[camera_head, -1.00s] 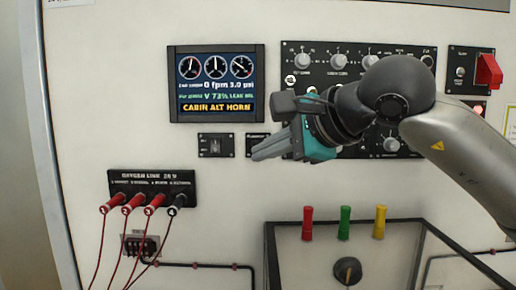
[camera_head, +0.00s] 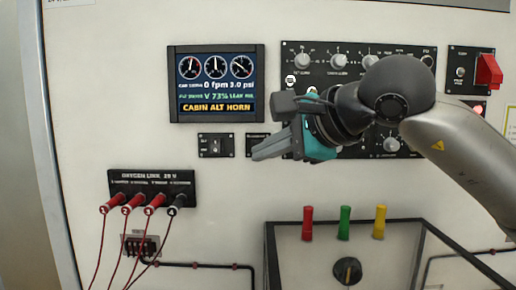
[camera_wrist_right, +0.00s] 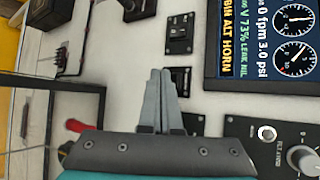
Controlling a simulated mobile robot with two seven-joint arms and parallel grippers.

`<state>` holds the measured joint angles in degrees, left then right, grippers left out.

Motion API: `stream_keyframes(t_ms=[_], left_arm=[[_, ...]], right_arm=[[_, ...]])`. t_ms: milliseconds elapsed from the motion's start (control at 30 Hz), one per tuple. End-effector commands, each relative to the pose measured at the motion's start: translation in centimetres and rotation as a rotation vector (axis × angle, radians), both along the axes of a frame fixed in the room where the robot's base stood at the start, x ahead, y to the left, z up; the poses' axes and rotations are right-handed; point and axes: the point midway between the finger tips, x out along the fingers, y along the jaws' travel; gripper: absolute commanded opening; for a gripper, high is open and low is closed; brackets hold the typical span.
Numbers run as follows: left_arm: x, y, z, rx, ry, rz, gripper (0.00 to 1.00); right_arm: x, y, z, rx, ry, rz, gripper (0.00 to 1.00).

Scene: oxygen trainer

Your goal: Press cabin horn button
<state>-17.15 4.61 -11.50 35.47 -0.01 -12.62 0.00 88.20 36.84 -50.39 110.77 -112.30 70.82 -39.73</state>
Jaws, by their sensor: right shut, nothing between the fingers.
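A screen (camera_head: 216,84) on the wall panel reads CABIN ALT HORN in an amber band; it also shows in the right wrist view (camera_wrist_right: 228,40). I cannot tell which control is the cabin horn button, as the small labels are unreadable. A small black switch plate (camera_head: 215,146) sits below the screen, and a second small plate (camera_head: 256,142) is partly hidden by my right gripper (camera_head: 256,155). In the right wrist view, the gripper's fingers (camera_wrist_right: 160,73) are shut and empty in front of the small plates. Contact with the panel cannot be told. My left gripper is out of view.
A black knob panel (camera_head: 300,48) lies behind my right arm, partly hidden. A red guarded switch (camera_head: 488,71) is at far right. Cabled plugs (camera_head: 128,205) hang lower left. A black-framed box (camera_head: 268,250) with coloured posts stands below.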

Motion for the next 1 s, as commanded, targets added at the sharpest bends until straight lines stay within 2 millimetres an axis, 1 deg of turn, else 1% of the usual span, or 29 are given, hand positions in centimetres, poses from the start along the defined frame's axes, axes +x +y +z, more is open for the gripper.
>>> stream_keyframes(t_ms=[167,400,1000], left_arm=[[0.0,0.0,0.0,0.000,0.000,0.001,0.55],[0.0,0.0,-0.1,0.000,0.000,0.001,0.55],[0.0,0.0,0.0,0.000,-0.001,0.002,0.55]], right_arm=[[0.1,0.0,0.0,0.000,0.000,0.000,0.00],[0.8,0.0,0.0,0.001,0.001,0.000,0.00],[1.1,0.0,0.0,0.001,0.000,0.001,0.00]])
